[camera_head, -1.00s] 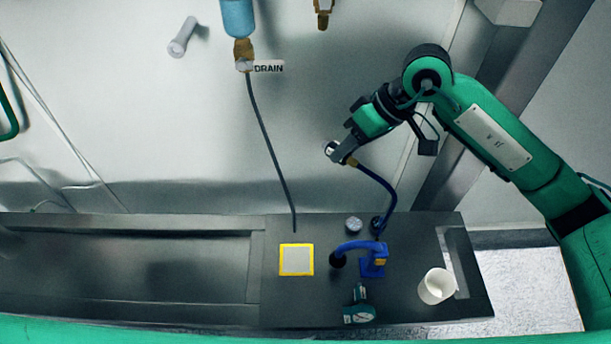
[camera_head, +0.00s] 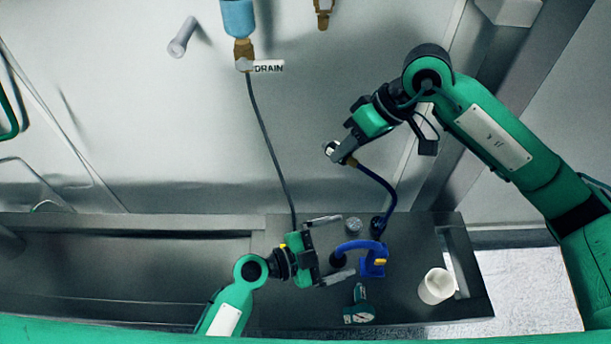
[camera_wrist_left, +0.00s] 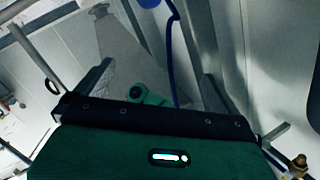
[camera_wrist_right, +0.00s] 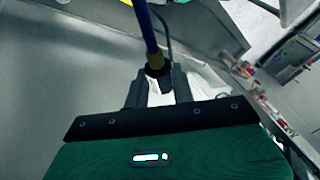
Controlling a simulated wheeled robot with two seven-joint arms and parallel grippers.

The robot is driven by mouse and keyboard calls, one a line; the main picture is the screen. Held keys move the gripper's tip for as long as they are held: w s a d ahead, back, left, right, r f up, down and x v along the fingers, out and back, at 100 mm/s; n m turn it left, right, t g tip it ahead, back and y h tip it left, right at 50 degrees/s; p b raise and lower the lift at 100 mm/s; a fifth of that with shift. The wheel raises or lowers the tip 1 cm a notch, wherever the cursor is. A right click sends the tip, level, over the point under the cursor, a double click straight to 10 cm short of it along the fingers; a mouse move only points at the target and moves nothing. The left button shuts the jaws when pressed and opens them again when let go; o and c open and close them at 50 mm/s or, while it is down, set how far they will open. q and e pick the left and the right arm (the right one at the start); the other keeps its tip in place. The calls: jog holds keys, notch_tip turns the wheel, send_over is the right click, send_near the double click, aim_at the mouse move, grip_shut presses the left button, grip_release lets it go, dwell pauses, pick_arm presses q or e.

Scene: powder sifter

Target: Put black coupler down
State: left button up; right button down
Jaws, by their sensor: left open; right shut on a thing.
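A blue hose (camera_head: 381,186) rises from the worktop to my right gripper (camera_head: 332,150), which is raised in front of the wall. In the right wrist view, the hose ends in a brass fitting and a black coupler (camera_wrist_right: 158,70). The right gripper is shut on this black coupler. In the head view, the brass end shows beside the fingers, but the coupler is hard to make out. My left gripper (camera_head: 333,248) is open and empty, low over the worktop, its fingers spread on either side of the blue tool's black round end (camera_head: 338,259).
The blue tool (camera_head: 373,262) stands on the dark worktop (camera_head: 410,239). A gauge (camera_head: 360,306), a small round part (camera_head: 354,225) and a white cup (camera_head: 437,286) are nearby. The left gripper mostly hides a yellow-framed pad. A thin hose hangs from the drain valve (camera_head: 243,60).

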pick_arm(q)
jog(key=w+a+r+m+t+y, duration=0.1)
jog(key=w+a+r+t+y, duration=0.15)
jog(key=w, duration=0.85)
jog(key=w+a+r+m+t+y, duration=0.1)
jog(key=w+a+m+t+y, duration=0.15)
jog(key=w, duration=0.95)
pick_arm(e)
jog(key=shift+w, duration=0.1)
jog(key=shift+s+r, duration=0.1)
jog(key=shift+s, duration=0.1)
pick_arm(q)
jog(key=s+a+r+m, duration=0.2)
jog(key=s+r+m, duration=1.5)
jog(key=s+m, duration=0.35)
pick_arm(e)
jog(key=shift+w, duration=0.1)
pick_arm(q)
jog(key=r+x, duration=0.1)
jog(key=x, duration=1.1)
jog(key=shift+w+d+m+t+h, duration=0.25)
jog(key=shift+w+m+t+h, duration=0.05)
jog(key=shift+w, duration=0.05)
jog(key=shift+f, duration=0.1)
